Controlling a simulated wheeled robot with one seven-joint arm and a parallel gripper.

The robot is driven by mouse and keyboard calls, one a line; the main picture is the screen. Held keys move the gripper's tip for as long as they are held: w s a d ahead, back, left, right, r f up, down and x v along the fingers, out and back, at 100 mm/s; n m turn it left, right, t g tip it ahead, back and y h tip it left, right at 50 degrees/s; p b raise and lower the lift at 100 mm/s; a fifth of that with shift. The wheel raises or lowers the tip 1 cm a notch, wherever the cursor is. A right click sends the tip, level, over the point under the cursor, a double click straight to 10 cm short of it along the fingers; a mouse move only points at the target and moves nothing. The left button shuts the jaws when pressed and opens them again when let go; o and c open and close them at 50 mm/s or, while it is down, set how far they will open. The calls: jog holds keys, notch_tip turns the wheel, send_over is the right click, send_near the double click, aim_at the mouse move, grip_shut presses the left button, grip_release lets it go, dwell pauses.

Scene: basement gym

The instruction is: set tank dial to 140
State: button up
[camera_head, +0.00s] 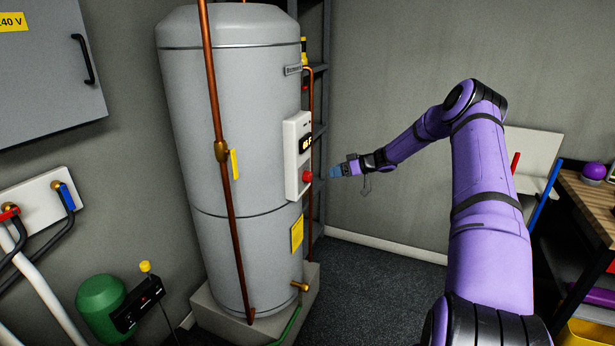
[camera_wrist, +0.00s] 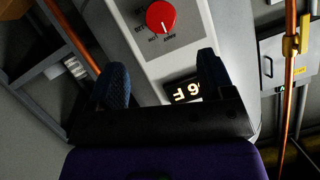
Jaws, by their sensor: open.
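The tank (camera_head: 235,130) is a tall grey cylinder on a pale plinth. A white control panel (camera_head: 291,170) on its right side carries a small lit display (camera_head: 306,144) and a red dial (camera_head: 307,177) below it. In the wrist view the red dial (camera_wrist: 161,17) shows a white pointer line, with small marks around it. The display (camera_wrist: 186,91) is lit but partly hidden by my gripper; "F" and a digit show. My gripper (camera_wrist: 160,82) is open and empty, with its blue fingers apart. In the head view my gripper (camera_head: 336,171) is just right of the dial, not touching it.
A copper pipe (camera_head: 216,110) with a valve and yellow handle runs in front of the tank. A dark metal rack (camera_head: 318,120) stands behind it. A workbench (camera_head: 590,195) is at the right. The floor (camera_head: 365,285) right of the tank is clear.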

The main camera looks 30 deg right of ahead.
aim_at(311, 176)
jog(key=x, duration=1)
jog(key=shift+w+a, duration=0.2)
jog(key=shift+a, duration=0.1)
jog(key=c, duration=0.9)
